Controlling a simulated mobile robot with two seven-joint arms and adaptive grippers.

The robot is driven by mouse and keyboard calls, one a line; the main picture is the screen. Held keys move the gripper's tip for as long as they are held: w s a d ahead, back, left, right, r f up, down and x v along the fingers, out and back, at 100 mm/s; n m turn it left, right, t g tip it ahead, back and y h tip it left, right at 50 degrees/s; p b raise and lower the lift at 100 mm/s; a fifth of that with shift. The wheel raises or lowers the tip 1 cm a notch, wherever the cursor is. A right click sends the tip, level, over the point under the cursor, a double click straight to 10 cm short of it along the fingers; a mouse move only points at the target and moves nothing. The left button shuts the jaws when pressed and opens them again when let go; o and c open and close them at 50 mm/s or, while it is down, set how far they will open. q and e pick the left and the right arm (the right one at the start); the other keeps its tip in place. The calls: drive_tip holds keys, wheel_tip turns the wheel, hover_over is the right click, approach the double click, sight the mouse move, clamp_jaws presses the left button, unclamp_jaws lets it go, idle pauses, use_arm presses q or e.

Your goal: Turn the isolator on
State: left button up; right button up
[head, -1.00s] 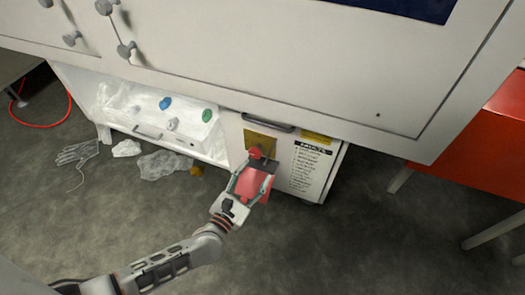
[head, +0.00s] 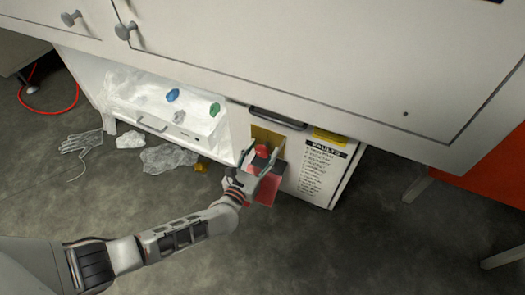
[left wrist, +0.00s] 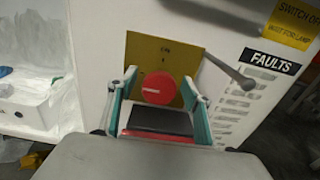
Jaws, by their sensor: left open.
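The isolator shows as a round red knob (head: 263,150) on a yellow plate (head: 267,134) on the white cabinet front. In the left wrist view the red knob (left wrist: 158,88) stands in front of the yellow plate (left wrist: 144,50), with small, unreadable marks above it. My left gripper (head: 262,156) is at the knob, its open fingers one on each side. The left wrist view also shows the left gripper (left wrist: 160,82) open around the knob; contact cannot be told. A dark block with a red edge (left wrist: 158,120) lies below the knob between the fingers. My right gripper is out of view.
A grey rod (left wrist: 229,70) juts out right of the plate. A dark handle (head: 278,118) and a FAULTS list (head: 318,170) are close by. The white overhang (head: 300,60) is above. Clear plastic (head: 170,158) and a glove (head: 82,145) lie on the floor.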

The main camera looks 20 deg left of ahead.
use_arm(q)
drive_tip(key=c, duration=1.1)
